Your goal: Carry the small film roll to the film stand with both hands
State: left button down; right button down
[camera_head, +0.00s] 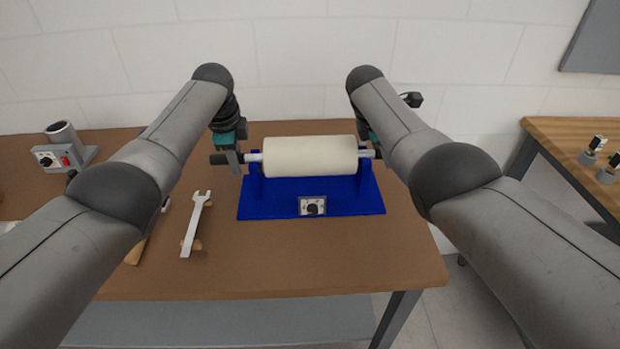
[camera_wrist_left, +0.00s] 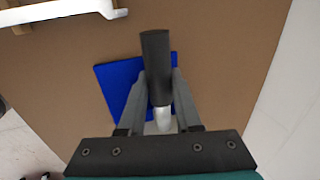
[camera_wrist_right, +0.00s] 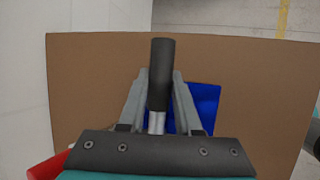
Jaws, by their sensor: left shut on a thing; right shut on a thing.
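The small film roll (camera_head: 310,156), a cream cylinder on a metal shaft with dark handles, lies level over the blue film stand (camera_head: 275,205). Its shaft is at the tops of the stand's two uprights; whether it rests in them or is just above, I cannot tell. My left gripper (camera_head: 238,160) is shut on the shaft's left end, and its dark handle (camera_wrist_left: 156,65) sits between the fingers in the left wrist view. My right gripper (camera_head: 374,153) is shut on the right end, whose handle (camera_wrist_right: 161,75) shows in the right wrist view.
A metal wrench (camera_head: 195,225) lies on small wooden supports on the brown table (camera_head: 300,265), left of the stand. A grey device with a cylinder (camera_head: 65,150) stands at the back left. A wooden side table (camera_head: 560,140) is at the right. The white wall is close behind.

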pick_arm(q)
jog(key=shift+f+b, duration=0.45)
jog(key=shift+f, duration=0.05)
pick_arm(e)
jog(key=shift+f, duration=0.45)
pick_arm(q)
jog(key=c, duration=1.1)
grip_release()
jog(key=shift+f, duration=0.2)
pick_arm(e)
jog(key=c, duration=1.1)
grip_release()
jog(key=shift+f, duration=0.2)
pick_arm(q)
jog(key=o, duration=0.5)
jog(key=shift+r, duration=0.15)
pick_arm(e)
jog(key=o, duration=0.5)
jog(key=shift+r, duration=0.1)
pick_arm(q)
jog(key=o, duration=0.4)
jog(key=shift+r, duration=0.1)
jog(key=v, duration=1.1)
jog(key=shift+s+r, duration=0.2)
jog(key=shift+r, duration=0.2)
pick_arm(e)
jog(key=o, duration=0.4)
